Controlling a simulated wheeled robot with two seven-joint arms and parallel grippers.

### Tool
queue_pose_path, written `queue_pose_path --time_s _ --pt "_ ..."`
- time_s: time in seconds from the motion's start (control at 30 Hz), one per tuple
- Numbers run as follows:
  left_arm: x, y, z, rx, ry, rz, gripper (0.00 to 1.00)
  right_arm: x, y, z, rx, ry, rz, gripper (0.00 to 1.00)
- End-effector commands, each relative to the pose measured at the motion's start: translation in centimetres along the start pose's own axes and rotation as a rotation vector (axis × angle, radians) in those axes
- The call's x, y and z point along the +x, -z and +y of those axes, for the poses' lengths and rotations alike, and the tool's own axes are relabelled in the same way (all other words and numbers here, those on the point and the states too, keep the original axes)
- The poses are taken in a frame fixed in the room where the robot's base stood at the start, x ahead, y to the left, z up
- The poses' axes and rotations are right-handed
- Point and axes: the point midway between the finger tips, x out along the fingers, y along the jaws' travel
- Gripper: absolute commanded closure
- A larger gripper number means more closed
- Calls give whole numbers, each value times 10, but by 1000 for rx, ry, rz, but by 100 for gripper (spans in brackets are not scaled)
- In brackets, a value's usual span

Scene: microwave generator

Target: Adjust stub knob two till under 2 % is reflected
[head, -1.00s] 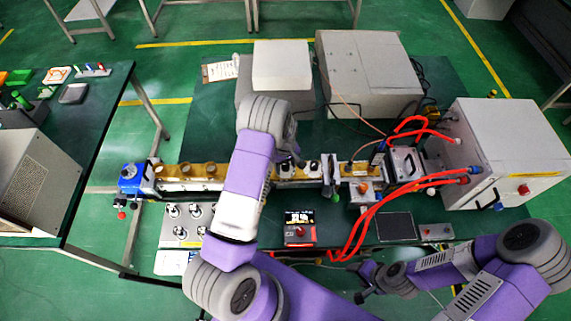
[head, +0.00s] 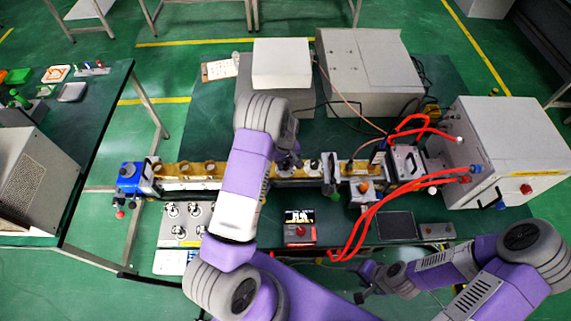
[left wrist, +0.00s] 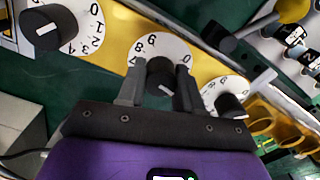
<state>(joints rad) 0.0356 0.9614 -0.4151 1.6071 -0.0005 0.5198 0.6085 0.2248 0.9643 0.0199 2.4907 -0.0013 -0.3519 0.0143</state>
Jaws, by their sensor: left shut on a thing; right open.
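The middle of three black stub knobs (left wrist: 160,72) stands on a white numbered dial (left wrist: 150,48) in the left wrist view. My left gripper (left wrist: 157,88) is shut on this knob, with one finger on each side of it. One knob (left wrist: 50,28) with its own dial is at the upper left, and another (left wrist: 230,105) is at the lower right. In the head view my left arm hides part of the brass waveguide (head: 205,170). A small display (head: 300,215) is lit, but its reading is too small to tell. My right gripper (head: 364,286) is open and empty near the bench front.
Red hoses (head: 362,225) loop from the right-hand cabinet (head: 510,150) across the bench, close to my right arm. Grey boxes (head: 370,75) stand at the back. A panel with several knobs (head: 185,222) lies left of my left arm.

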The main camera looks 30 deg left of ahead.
Motion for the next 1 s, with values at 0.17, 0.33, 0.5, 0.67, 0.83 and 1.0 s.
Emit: queue_pose_path --time_s 0.17,0.33,0.5,0.67,0.83,1.0 --pt "2 1 0 138 -3 1 96 15 1 6 0 0 0 42" --pt "2 0 0 300 -2 1 96 27 1 10 0 0 0 42" --pt "2 0 1 462 -3 1 96 38 2 14 0 0 0 42" --pt "2 1 0 615 -2 2 96 48 2 18 0 0 0 42" --pt "1 1 0 776 -2 3 96 56 2 21 0 0 0 42" --pt "1 1 0 936 -1 2 96 64 3 24 0 0 0 42"
